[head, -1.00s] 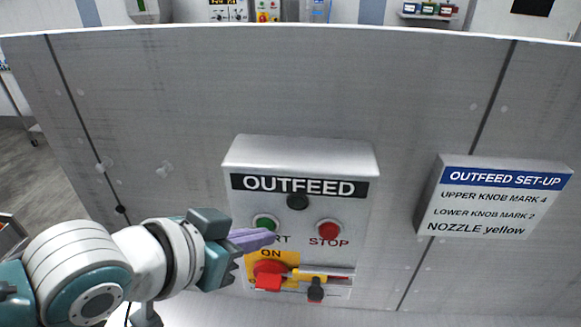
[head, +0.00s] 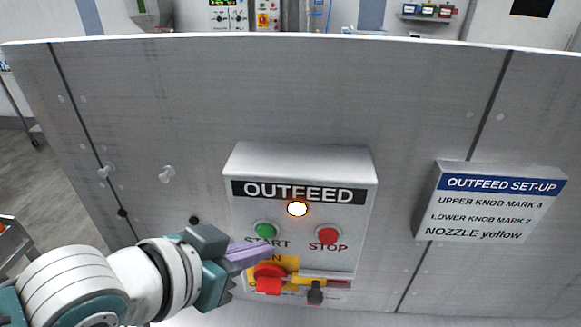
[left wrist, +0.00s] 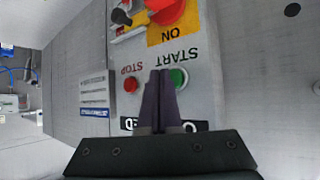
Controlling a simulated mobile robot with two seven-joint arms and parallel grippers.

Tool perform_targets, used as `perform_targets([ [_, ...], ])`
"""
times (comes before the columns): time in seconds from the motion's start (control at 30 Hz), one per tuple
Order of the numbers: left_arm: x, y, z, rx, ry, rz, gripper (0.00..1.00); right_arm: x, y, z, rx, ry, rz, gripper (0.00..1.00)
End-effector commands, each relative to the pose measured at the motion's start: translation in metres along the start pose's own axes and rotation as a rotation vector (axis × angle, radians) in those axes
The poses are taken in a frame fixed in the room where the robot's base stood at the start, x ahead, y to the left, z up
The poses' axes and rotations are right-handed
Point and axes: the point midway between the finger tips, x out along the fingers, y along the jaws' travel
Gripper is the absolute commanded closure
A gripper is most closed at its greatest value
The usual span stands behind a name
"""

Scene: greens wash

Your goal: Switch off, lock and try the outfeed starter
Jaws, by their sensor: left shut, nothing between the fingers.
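The grey OUTFEED starter box (head: 340,262) is on the metal panel. Its lamp (head: 297,209) glows pale orange. Below are a green START button (head: 265,231) and a red STOP button (head: 328,236). A red rotary handle (head: 268,272) sits on a yellow plate marked ON. A yellow part with a black body (head: 315,293) lies right of it. My left gripper (head: 271,248) is shut and empty, its purple fingers just below the START button in the head view. In the left wrist view the fingertips (left wrist: 161,73) are beside the green button (left wrist: 179,77); contact cannot be told.
An OUTFEED SET-UP sign (head: 490,203) juts from the panel at right. Small pegs (head: 167,174) stick out at left. The panel between box and sign is clear. Other equipment stands beyond the panel's top edge.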

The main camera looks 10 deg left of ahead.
Motion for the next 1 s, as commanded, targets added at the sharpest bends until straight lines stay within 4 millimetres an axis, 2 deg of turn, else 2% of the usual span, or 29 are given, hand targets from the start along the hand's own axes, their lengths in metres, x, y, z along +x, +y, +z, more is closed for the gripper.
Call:
perform_targets([
  [0.27,0.000,0.001,0.000,0.000,0.001,0.001,1.00,0.000,0.000,0.000,0.000,0.000,0.000,1.00],
  [0.7,-0.029,0.021,0.018,-0.003,0.000,0.002,1.00,-0.026,0.001,-0.008,0.000,0.000,0.000,1.00],
  [1.0,-0.035,0.026,0.025,0.000,0.002,0.001,1.00,-0.029,0.001,-0.009,0.000,0.000,0.000,1.00],
])
